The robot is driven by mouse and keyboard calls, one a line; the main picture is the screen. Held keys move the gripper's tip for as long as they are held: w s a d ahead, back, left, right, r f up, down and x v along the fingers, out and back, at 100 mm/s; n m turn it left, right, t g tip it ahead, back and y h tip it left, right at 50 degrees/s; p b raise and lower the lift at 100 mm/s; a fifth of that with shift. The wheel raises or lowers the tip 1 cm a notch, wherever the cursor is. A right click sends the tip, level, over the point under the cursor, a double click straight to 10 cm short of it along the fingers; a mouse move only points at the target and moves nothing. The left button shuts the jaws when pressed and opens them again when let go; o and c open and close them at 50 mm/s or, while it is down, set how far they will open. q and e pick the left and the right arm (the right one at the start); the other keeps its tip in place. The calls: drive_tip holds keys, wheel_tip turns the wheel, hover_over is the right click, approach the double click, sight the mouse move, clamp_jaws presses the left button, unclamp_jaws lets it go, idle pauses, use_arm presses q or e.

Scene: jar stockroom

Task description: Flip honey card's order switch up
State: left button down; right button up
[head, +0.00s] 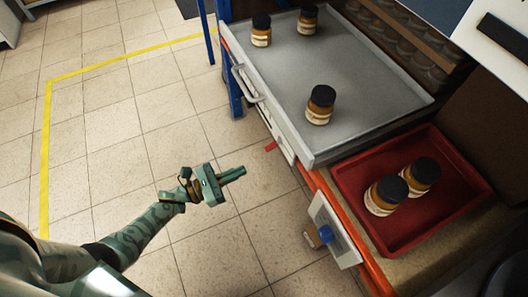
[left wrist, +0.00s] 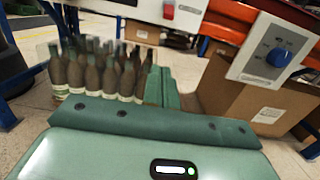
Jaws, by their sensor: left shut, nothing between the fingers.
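My left gripper (head: 241,172) is shut and empty over the floor, in front of the drawer and counter. Its fingers (left wrist: 166,88) also show together in the left wrist view. A red lever-like piece (head: 271,146) sticks out from the pale drawer front, apart from the fingertips. A red piece (left wrist: 168,12) on a white front also shows at the top of the left wrist view. I cannot read any honey card or tell the switch's position. A white panel (head: 342,248) with a blue knob (head: 325,234) is on the orange beam; the knob (left wrist: 278,57) shows in the wrist view too.
A grey drawer tray (head: 365,88) holds three dark-lidded amber jars. A red tray (head: 410,240) beside it holds two more. In the left wrist view, several dark bottles (left wrist: 75,75) and a cardboard box (left wrist: 225,95) are below the counter. Open tiled floor lies left.

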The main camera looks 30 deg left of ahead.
sight(271, 147)
use_arm(q)
drive_tip(key=f+b+x, duration=0.1)
drive_tip(key=x, duration=0.9)
drive_tip(key=shift+s+a+r+p, duration=0.15)
drive_tip(key=shift+s+r+p, duration=0.2)
drive_tip(key=shift+r, duration=0.45)
drive_tip(key=shift+s+a+r+p, duration=0.1)
drive_tip(key=shift+a+r+p, duration=0.1)
drive_tip(key=shift+r+p, duration=0.4)
drive_tip(key=shift+s+a+r+p, duration=0.15)
drive_tip(key=shift+s+r+p, duration=0.1)
drive_tip(key=shift+r, duration=0.7)
use_arm(e)
drive_tip(key=shift+s+d+f+g+h, duration=0.25)
drive_tip(key=shift+s+d+g+h, duration=0.15)
drive_tip(key=shift+s+d, duration=0.6)
